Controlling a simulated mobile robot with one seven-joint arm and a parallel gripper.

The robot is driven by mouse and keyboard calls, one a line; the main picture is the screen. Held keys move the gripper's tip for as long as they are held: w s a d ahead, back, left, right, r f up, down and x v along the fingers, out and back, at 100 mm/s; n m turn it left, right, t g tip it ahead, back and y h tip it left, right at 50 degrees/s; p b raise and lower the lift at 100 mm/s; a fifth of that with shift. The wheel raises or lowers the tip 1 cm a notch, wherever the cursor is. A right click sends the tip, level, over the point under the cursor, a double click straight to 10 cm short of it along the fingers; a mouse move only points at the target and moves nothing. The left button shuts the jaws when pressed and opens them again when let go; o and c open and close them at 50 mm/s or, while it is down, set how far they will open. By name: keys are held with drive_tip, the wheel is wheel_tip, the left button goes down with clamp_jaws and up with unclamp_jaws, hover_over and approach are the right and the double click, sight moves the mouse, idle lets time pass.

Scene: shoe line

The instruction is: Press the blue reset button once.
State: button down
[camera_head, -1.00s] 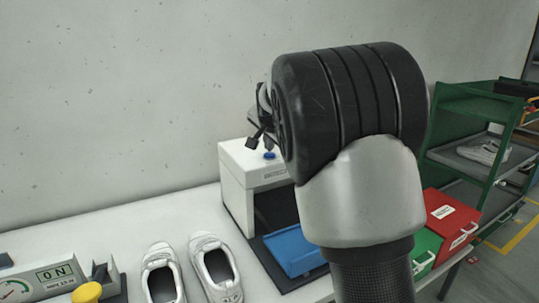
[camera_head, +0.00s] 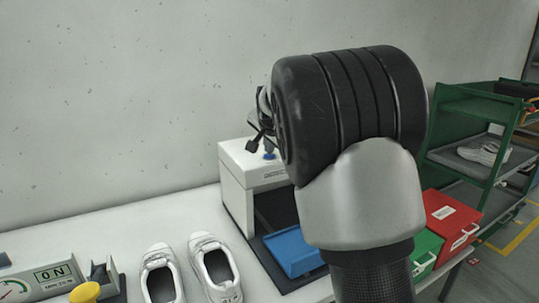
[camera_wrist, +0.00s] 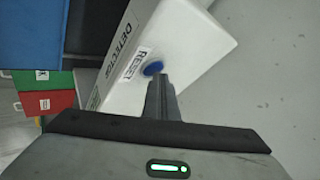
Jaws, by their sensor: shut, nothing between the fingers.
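The blue reset button (camera_head: 268,156) sits on top of the white detector box (camera_head: 235,160). In the wrist view the button (camera_wrist: 153,68) lies beside the "RESET" label, on the box top (camera_wrist: 185,40) marked "DETECTOR". My gripper (camera_wrist: 161,78) is shut and empty, with its fingertips pointing at the button and covering part of its near edge. In the head view my gripper (camera_head: 268,146) is just above the button, partly hidden behind my own arm. I cannot tell whether the tips touch the button.
A blue tray (camera_head: 293,252) lies at the detector's opening. White shoes (camera_head: 215,270) stand left of it on the table. A green bin (camera_head: 427,246) and a red bin (camera_head: 449,216) are on the right, by a green rack (camera_head: 480,105). The wall is behind.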

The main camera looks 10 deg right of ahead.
sight(270, 158)
drive_tip(key=shift+r+p, duration=0.7)
drive_tip(key=shift+r, duration=0.15)
drive_tip(key=shift+r, duration=0.15)
wheel_tip(270, 158, up, 5)
drive_tip(key=p, duration=0.3)
drive_tip(key=shift+p, duration=0.35)
